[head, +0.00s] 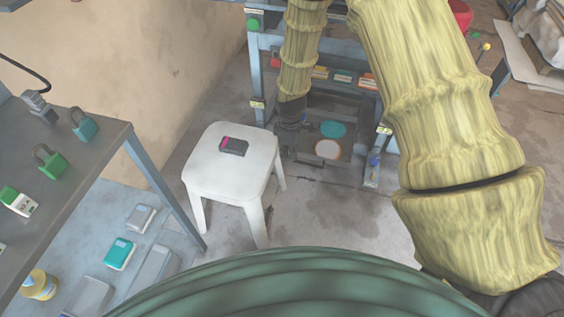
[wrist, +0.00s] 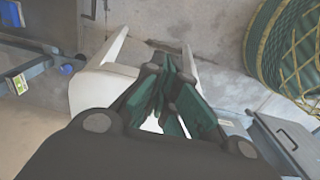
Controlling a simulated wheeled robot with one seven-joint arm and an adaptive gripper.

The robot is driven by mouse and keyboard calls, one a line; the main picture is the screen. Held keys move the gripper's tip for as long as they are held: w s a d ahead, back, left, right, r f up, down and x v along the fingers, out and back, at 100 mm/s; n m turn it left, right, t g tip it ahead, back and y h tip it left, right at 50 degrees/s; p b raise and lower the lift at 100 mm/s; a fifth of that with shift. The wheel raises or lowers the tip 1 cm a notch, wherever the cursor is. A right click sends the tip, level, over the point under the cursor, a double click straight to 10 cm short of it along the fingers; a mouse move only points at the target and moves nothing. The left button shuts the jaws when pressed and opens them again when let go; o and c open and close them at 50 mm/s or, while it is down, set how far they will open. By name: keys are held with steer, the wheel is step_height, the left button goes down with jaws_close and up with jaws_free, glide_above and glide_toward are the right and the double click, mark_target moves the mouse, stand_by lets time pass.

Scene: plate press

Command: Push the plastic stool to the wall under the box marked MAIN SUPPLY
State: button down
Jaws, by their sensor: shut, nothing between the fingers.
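The white plastic stool (head: 232,175) stands upright on the floor left of centre in the head view, with a small dark box with a pink mark (head: 233,147) on its seat. My gripper (head: 288,122) is low beside the stool's right far corner, small and dark in the head view; whether it touches the stool I cannot tell. In the wrist view my gripper (wrist: 172,78) has its dark green fingers together and empty, and white parts of the stool (wrist: 90,90) show on both sides of it. No box marked MAIN SUPPLY can be made out.
A bare beige wall (head: 130,75) runs behind the stool's left side. A grey shelf unit (head: 95,150) with padlocks on top stands at the left, close to the stool. A blue-grey metal frame (head: 256,75) stands behind my gripper. Floor right of the stool (head: 325,215) is clear.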

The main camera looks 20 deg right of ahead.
steer(key=w+a+f+b, duration=0.1)
steer(key=w+a+f, duration=0.1)
steer(key=f, duration=0.7)
steer(key=shift+a+f, duration=0.4)
steer(key=shift+a, duration=0.3)
steer(key=shift+w, duration=0.1)
